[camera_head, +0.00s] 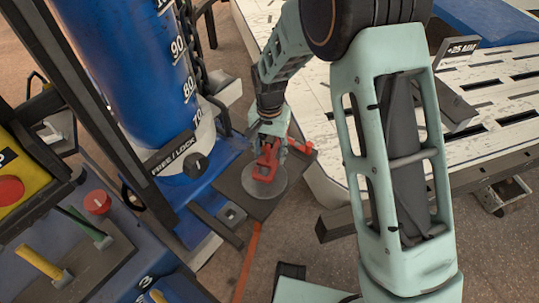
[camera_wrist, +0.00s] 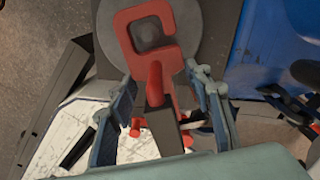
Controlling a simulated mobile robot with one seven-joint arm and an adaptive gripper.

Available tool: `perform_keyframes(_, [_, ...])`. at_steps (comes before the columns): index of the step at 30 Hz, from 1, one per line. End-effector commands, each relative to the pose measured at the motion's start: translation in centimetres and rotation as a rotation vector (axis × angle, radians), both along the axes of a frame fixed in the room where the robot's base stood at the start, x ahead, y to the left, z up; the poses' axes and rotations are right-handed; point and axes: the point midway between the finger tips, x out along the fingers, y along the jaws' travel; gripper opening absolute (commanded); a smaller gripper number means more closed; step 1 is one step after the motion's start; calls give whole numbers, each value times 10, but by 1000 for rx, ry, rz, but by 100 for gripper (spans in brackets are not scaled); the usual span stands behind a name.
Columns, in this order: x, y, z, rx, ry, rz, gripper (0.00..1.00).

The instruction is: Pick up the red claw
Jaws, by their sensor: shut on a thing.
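The red claw (camera_head: 266,166) is a flat C-shaped hook, seen in the head view at my gripper (camera_head: 272,142). In the wrist view, the claw (camera_wrist: 127,32) extends beyond my gripper (camera_wrist: 161,82), with a red stem and a dark block between the two fingers. My gripper is shut on the claw. Behind the claw is a round grey disc (camera_head: 277,189) on a dark plate (camera_head: 232,186). I cannot tell whether the claw touches the disc.
A blue column with number marks (camera_head: 130,65) and a FREE / LOCK knob (camera_head: 194,166) stands close on the left. A white slotted bench (camera_head: 490,95) is on the right. Levers and a red knob (camera_head: 97,202) fill the lower left.

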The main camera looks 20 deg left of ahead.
Motion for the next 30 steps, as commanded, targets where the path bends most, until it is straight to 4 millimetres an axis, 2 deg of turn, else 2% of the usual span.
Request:
perform_keyframes(1, [2, 1, 13, 4, -5, 0, 0])
perform_keyframes(8, [-20, -17, 45, 3, -4, -1, 0])
perform_keyframes(13, [-39, -34, 76, 3, -4, -1, 0])
perform_keyframes(21, [-83, -69, 97, 2, -3, 0, 0])
perform_keyframes(30, [-104, -87, 108, 2, -3, 0, 0])
